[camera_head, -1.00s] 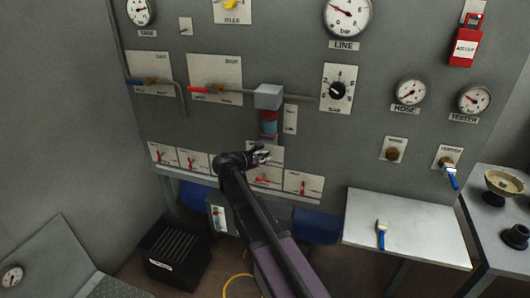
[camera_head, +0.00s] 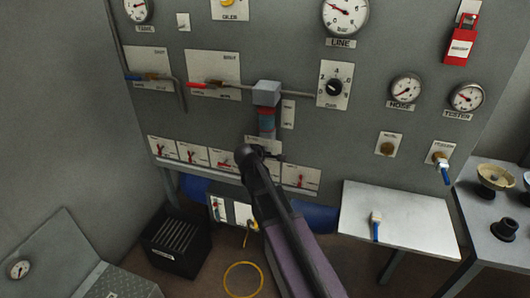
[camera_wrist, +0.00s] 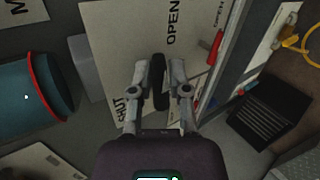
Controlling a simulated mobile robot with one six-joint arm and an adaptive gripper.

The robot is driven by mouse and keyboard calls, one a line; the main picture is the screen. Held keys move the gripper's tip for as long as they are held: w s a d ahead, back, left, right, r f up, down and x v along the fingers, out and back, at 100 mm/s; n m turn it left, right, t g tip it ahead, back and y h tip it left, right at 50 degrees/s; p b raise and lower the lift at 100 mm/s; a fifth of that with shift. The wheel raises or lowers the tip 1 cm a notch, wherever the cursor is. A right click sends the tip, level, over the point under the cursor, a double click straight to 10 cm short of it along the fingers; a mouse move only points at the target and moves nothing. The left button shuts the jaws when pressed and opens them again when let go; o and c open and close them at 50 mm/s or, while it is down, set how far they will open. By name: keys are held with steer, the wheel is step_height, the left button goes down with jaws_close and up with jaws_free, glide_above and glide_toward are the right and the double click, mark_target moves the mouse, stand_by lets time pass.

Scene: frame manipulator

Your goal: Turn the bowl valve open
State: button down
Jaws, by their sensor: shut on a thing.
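My gripper (camera_wrist: 160,75) has its two grey fingers on either side of a dark lever (camera_wrist: 160,92), shut on it. The lever lies over a pale plate (camera_wrist: 125,35) marked SHUT at lower left and OPEN at upper right in the wrist view. The blue bowl with a red band (camera_wrist: 35,95) is to the left there. In the head view the bowl (camera_head: 266,125) hangs below a grey block, and my gripper (camera_head: 262,152) is just under it. My arm hides the lever and most of the plate in that view.
A row of small red-handled valves (camera_head: 191,153) runs along the lower panel. Gauges and a knob (camera_head: 334,88) are higher up. A white shelf (camera_head: 410,225) with a blue-handled brush (camera_head: 376,226) is at right. A black crate (camera_head: 175,243) and a yellow hose (camera_head: 243,279) are below.

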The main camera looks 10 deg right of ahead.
steer(key=shift+s+d+f+m+y, duration=0.15)
steer(key=shift+s+m+y, duration=0.1)
steer(key=shift+m+y, duration=0.15)
stand_by(0.3)
steer(key=c, duration=0.6)
jaws_free()
steer(key=shift+w, duration=0.1)
steer(key=shift+w, duration=0.1)
